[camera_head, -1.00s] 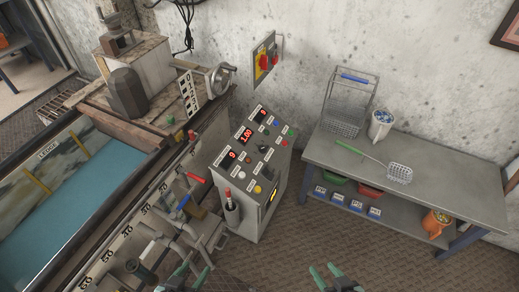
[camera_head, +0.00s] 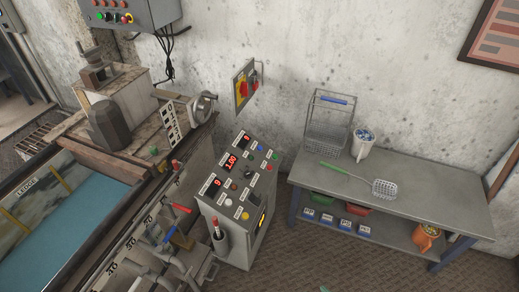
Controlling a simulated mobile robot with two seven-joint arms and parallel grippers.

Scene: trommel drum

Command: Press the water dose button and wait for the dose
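The grey control cabinet (camera_head: 236,240) stands in the middle, its sloped panel facing up. The panel bears red-lit displays, the middle one (camera_head: 231,160) reading 1.00. Its buttons include a blue button (camera_head: 261,146), a green button (camera_head: 275,156), a red button (camera_head: 268,168), a yellow button (camera_head: 245,215) and a pale button (camera_head: 228,201). Their labels are too small to read, so I cannot tell which is the water dose button. My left gripper is out of view.
A trough of blue water (camera_head: 70,235) and levers with red and blue handles are left of the cabinet. Floor is clear between cabinet and bench.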

